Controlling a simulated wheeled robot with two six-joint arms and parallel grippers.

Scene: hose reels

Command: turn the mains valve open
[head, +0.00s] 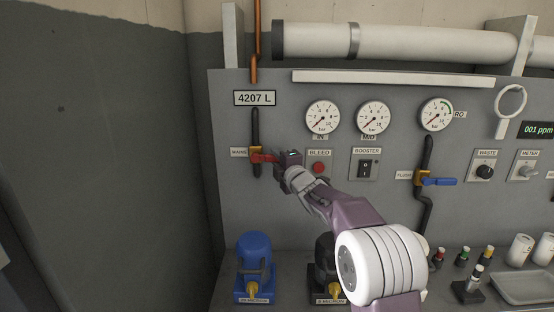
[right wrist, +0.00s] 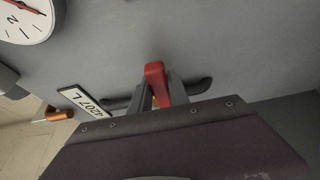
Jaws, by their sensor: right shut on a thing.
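The mains valve has a brass body (head: 256,155) on a dark vertical pipe, beside the MAINS label (head: 238,153). Its red lever (head: 265,158) points right, across the pipe. My right gripper (head: 281,158) is at the lever's outer end and shut on it. In the right wrist view the red lever (right wrist: 155,80) stands between the two fingers of my right gripper (right wrist: 160,95). The gripper hides the lever's tip in the head view. My left gripper is in neither view.
The flush valve (head: 420,178) has a blue lever pointing right. Three gauges (head: 374,117) sit above a red bleed button (head: 319,168) and a booster switch (head: 367,168). A blue filter housing (head: 255,262) stands on the ledge below. The wall at left is bare.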

